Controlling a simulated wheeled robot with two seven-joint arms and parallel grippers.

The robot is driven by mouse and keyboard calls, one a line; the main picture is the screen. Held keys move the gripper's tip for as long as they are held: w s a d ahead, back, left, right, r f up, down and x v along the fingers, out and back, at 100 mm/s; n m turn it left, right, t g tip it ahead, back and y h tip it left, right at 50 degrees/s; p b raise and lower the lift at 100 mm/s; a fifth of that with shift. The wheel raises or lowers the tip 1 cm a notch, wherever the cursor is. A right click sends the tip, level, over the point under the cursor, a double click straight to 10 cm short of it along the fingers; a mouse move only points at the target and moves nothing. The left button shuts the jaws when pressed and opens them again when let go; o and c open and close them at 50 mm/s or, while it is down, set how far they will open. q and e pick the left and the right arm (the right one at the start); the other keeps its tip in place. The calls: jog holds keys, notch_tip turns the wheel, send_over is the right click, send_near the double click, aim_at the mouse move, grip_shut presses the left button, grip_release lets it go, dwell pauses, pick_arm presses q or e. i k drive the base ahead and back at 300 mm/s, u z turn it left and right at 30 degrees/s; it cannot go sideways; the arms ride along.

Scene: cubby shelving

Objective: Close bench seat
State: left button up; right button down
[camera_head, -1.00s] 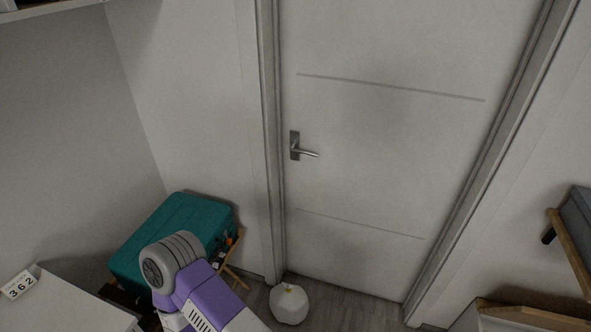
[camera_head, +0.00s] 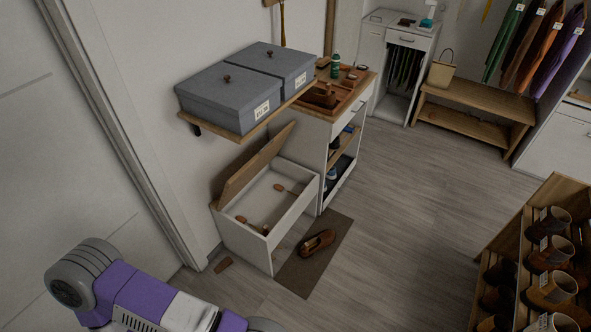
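The bench (camera_head: 257,245) is a white box with a wooden seat lid (camera_head: 254,165), standing against the wall left of centre in the head view. The lid is raised and tilted back toward the wall. The box's inside is open to view, with a few small brown-ended items (camera_head: 243,219) in it. My arm with purple and grey links shows at the bottom left, in front of and left of the bench. Neither gripper is in view.
Two grey lidded boxes (camera_head: 228,95) sit on a wall shelf just above the bench. A white cabinet (camera_head: 335,135) stands right beside it. A brown shoe (camera_head: 317,242) lies on a dark mat (camera_head: 318,270) in front. A shoe rack (camera_head: 552,190) stands at right; open floor (camera_head: 410,190) lies between.

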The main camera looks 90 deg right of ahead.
aim_at(245, 175)
jog(key=z, duration=1.95)
jog(key=i, duration=1.5)
